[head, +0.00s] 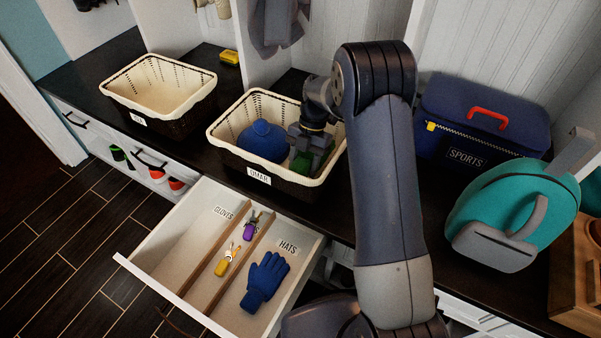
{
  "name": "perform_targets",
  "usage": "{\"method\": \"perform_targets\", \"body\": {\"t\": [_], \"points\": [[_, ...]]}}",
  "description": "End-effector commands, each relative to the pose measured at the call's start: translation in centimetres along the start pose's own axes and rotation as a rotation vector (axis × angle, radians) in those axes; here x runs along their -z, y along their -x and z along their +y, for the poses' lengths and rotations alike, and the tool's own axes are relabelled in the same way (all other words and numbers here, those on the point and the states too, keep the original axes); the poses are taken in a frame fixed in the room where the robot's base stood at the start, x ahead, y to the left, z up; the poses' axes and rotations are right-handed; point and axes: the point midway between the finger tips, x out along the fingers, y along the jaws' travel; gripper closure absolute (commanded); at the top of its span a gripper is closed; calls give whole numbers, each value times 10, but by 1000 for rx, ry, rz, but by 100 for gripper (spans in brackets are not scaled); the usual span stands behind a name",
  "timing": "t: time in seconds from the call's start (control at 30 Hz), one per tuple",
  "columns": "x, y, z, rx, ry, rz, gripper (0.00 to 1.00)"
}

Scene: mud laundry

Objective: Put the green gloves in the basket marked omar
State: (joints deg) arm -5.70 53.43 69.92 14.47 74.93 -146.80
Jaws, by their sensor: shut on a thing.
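The basket marked OMAR (228,155) is cream-lined with a dark outside and stands on the dark bench top. A blue knitted-looking item (263,141) lies inside it on the left. My gripper (306,158) reaches down into the right part of this basket and is shut on the green gloves (301,166). Only small patches of green show around the fingers. I cannot tell whether the gloves touch the basket floor.
An open drawer (150,254) labelled GLOVES and HATS juts out below, holding a blue glove (265,281), a yellow item (223,265) and a purple item (251,229). Another basket (160,84) stands left. A SPORTS bag (478,122) and teal backpack (514,215) stand right.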

Motion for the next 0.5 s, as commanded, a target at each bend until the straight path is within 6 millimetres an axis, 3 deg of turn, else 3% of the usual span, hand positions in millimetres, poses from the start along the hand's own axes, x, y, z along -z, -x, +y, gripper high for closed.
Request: {"method": "perform_targets", "body": {"t": [0.33,0.5], "points": [[-17,-40,0,0,0,1,78],[-18,-42,0,-1,1,0,78]]}}
